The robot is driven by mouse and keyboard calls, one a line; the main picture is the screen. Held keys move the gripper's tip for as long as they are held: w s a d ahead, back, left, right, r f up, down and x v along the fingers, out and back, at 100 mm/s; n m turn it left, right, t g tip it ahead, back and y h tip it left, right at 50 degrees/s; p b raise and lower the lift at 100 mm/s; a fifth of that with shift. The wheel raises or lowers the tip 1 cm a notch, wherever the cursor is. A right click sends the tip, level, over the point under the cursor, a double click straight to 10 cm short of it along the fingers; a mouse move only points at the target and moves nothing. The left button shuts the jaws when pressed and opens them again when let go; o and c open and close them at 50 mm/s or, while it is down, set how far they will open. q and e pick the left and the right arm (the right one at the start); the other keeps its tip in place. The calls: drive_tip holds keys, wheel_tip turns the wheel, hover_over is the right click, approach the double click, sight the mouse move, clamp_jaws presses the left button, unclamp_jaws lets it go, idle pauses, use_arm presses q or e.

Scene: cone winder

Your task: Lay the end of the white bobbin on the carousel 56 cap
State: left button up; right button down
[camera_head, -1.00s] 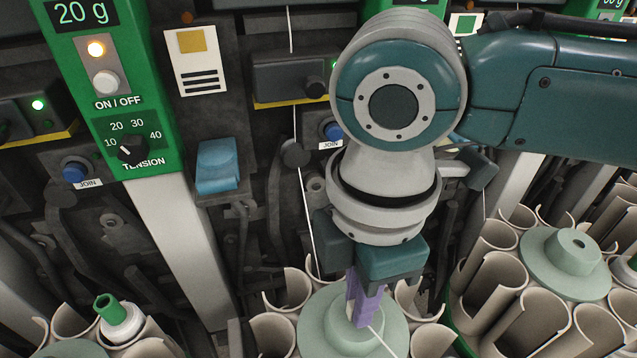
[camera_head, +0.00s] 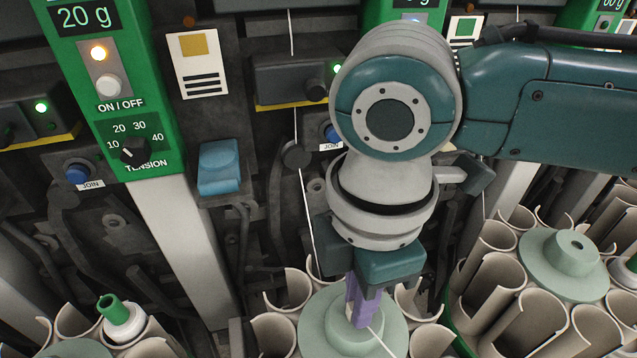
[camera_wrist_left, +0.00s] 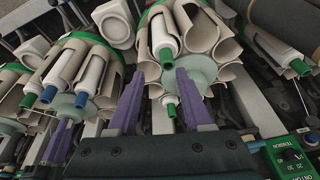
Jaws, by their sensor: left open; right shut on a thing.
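My right gripper (camera_head: 362,310) is shut, its purple fingers pointing down at the pale green cap (camera_head: 318,326) of the carousel at the bottom middle. A thin white yarn end (camera_head: 382,342) shows at its fingertips and runs down to the right over the cap. The fingers look very close to the cap; I cannot tell if they touch it. No number is readable on this cap. The bobbin this yarn comes from is not visible in the head view. My left gripper (camera_wrist_left: 160,73) is open and empty in the left wrist view, below carousels with white bobbins (camera_wrist_left: 162,35).
Beige carousel pockets (camera_head: 273,334) surround the cap. Another carousel with a pale green cap (camera_head: 546,274) stands at right. A white bobbin with a green tip (camera_head: 120,320) stands at lower left. A green tension panel (camera_head: 128,110) and blue lever (camera_head: 219,167) are behind.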

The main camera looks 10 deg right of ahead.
drive_tip(key=shift+c, duration=1.8)
unclamp_jaws()
wheel_tip(320, 180, up, 2)
drive_tip(key=shift+p, duration=1.1)
wheel_tip(320, 180, up, 5)
drive_tip(key=p, duration=0.6)
drive_tip(key=shift+r, duration=0.1)
